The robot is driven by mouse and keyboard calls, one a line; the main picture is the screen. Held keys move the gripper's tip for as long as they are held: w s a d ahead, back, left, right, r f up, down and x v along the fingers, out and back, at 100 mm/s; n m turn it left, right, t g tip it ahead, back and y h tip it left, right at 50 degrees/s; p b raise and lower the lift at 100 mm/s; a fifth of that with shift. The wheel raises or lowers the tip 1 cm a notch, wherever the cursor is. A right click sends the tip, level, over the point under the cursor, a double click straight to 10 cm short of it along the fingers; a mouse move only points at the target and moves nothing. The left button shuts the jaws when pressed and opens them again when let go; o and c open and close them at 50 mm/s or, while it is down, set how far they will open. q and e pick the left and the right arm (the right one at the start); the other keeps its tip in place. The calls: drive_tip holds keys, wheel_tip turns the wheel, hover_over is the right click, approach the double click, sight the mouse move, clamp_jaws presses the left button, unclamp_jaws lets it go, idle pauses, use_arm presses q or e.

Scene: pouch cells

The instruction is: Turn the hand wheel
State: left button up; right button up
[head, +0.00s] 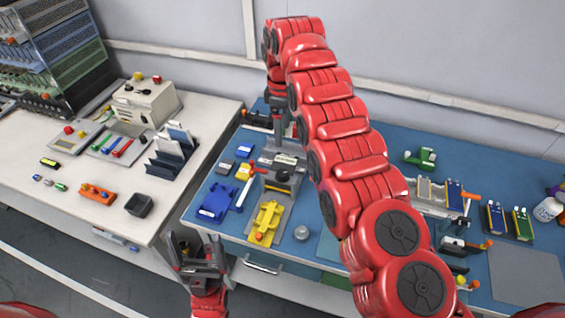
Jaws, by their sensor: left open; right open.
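A grey press-like fixture (268,184) stands on the blue bench mat, with a dark round part (283,177) on it that may be the hand wheel; it is too small to be certain. My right arm reaches up across the bench and bends down at the back. Its gripper (279,130) points down just above and behind the fixture; the jaws are open, and their small size hides whether they touch anything. My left gripper (200,258) is open and empty, low in front of the gap between the two benches, away from the fixture.
A yellow clamp (266,222), a blue block (218,202) and a grey knob (301,233) lie near the fixture. The white bench (115,225) at left holds a control box (145,101) and a dark rack (171,158). My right arm hides the bench's middle.

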sight(282, 172)
wheel_tip(282, 172, down, 16)
drive_tip(key=b, duration=0.2)
drive_tip(key=shift+s+f+b, duration=0.1)
drive_tip(key=shift+b, duration=0.25)
drive_tip(key=shift+f, duration=0.35)
clamp_jaws()
